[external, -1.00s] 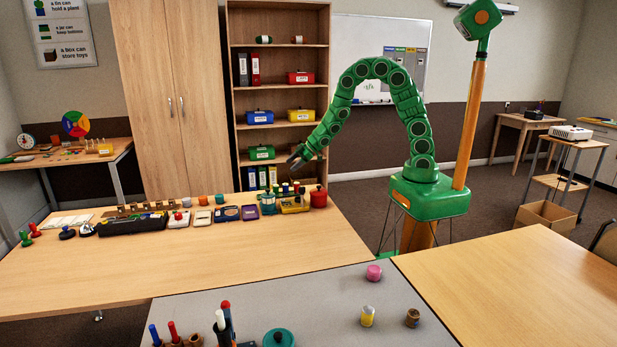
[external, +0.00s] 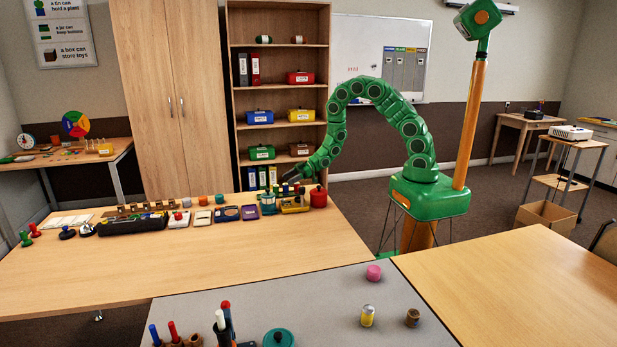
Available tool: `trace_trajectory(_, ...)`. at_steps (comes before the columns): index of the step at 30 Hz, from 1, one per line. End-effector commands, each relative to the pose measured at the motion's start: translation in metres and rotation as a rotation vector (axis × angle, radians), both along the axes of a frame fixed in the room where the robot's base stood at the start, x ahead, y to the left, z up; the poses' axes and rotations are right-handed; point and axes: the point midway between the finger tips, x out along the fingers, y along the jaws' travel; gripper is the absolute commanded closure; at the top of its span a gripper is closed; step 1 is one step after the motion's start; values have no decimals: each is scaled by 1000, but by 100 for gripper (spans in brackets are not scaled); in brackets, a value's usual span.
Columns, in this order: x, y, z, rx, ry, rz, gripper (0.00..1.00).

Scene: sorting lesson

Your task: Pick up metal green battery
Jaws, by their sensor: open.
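I cannot surely pick out the metal green battery at this size. Small upright pieces (external: 285,189) stand in or just behind a yellow tray (external: 294,209) near the right end of the long wooden table; their colours are hard to tell. My gripper (external: 287,177) is open and points down and left, just above these pieces. I see nothing between its fingers, and whether it touches a piece cannot be told. The fingers are dark and small in this view.
A red canister (external: 318,197) stands right of the tray, and a blue-green jar (external: 268,203) left of it. Boxes and a black tray (external: 132,224) line the table (external: 200,270) further left. The table's front half is clear.

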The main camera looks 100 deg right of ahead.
Motion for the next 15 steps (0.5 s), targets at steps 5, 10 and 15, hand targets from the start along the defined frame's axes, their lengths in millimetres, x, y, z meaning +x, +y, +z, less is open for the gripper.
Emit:
trace_trajectory(5,13,2,-5,0,-1,1,36)
trace_trajectory(10,19,3,-8,0,-2,0,36)
trace_trajectory(15,33,5,-17,0,0,1,36)
